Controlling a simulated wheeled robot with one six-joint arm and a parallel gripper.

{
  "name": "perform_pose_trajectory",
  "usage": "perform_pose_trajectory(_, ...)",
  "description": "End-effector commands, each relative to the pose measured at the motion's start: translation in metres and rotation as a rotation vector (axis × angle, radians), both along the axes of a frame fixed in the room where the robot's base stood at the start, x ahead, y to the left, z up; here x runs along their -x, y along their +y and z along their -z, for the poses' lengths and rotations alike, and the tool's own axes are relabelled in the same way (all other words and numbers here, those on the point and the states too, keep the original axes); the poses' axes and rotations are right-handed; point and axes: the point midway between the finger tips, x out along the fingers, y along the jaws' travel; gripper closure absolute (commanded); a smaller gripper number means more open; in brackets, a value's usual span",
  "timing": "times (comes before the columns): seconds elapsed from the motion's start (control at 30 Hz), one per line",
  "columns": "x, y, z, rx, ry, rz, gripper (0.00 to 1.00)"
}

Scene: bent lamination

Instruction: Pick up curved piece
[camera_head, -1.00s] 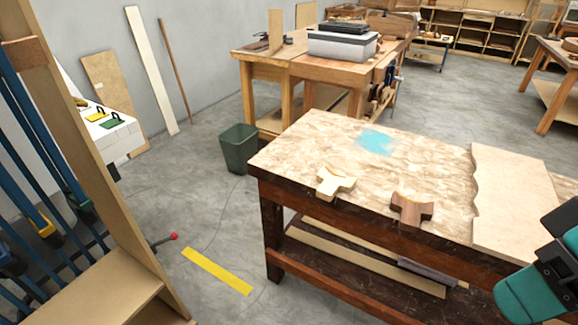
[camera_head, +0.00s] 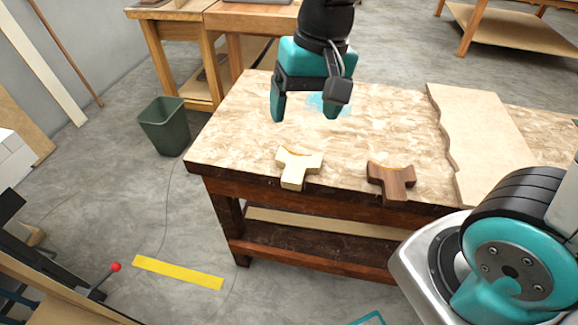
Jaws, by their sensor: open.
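Two curved-top wooden pieces lie near the front edge of the workbench (camera_head: 232,132). The pale curved piece (camera_head: 297,167) is on the left, and the dark brown curved piece (camera_head: 391,181) is on the right. Each has a concave top edge and a short stem that reaches the bench's front edge. My gripper (camera_head: 305,113) is open and empty, its teal fingers pointing down. In the picture it shows behind and above the pale piece, apart from both pieces. Its height over the bench is hard to tell.
A wavy-edged pale board (camera_head: 482,140) lies on the right of the bench. A blue patch (camera_head: 328,103) marks the top behind my gripper. A green bin (camera_head: 164,126) stands on the floor at left. A red-knobbed lever (camera_head: 115,267) is at lower left.

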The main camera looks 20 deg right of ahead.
Motion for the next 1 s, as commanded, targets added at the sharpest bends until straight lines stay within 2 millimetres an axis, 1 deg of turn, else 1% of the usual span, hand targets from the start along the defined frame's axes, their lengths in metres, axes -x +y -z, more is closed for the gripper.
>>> perform_pose_trajectory(0.03, -0.022, -0.005, 0.021, 0.036, 0.027, 0.119, 0.19)
perform_pose_trajectory(0.1, -0.046, -0.012, 0.037, 0.083, 0.049, 0.284, 0.19)
perform_pose_trajectory(0.2, -0.069, -0.021, 0.054, 0.13, 0.063, 0.454, 0.19)
perform_pose_trajectory(0.3, -0.079, -0.026, 0.066, 0.153, 0.069, 0.54, 0.19)
perform_pose_trajectory(0.37, -0.081, -0.027, 0.074, 0.159, 0.072, 0.559, 0.19)
perform_pose_trajectory(0.47, -0.081, -0.028, 0.093, 0.16, 0.073, 0.562, 0.19)
perform_pose_trajectory(0.7, -0.08, -0.029, 0.148, 0.159, 0.074, 0.562, 0.19)
perform_pose_trajectory(0.8, -0.08, -0.029, 0.166, 0.158, 0.072, 0.561, 0.19)
perform_pose_trajectory(0.9, -0.08, -0.029, 0.178, 0.157, 0.071, 0.562, 0.19)
perform_pose_trajectory(1.0, -0.08, -0.029, 0.183, 0.155, 0.069, 0.561, 0.19)
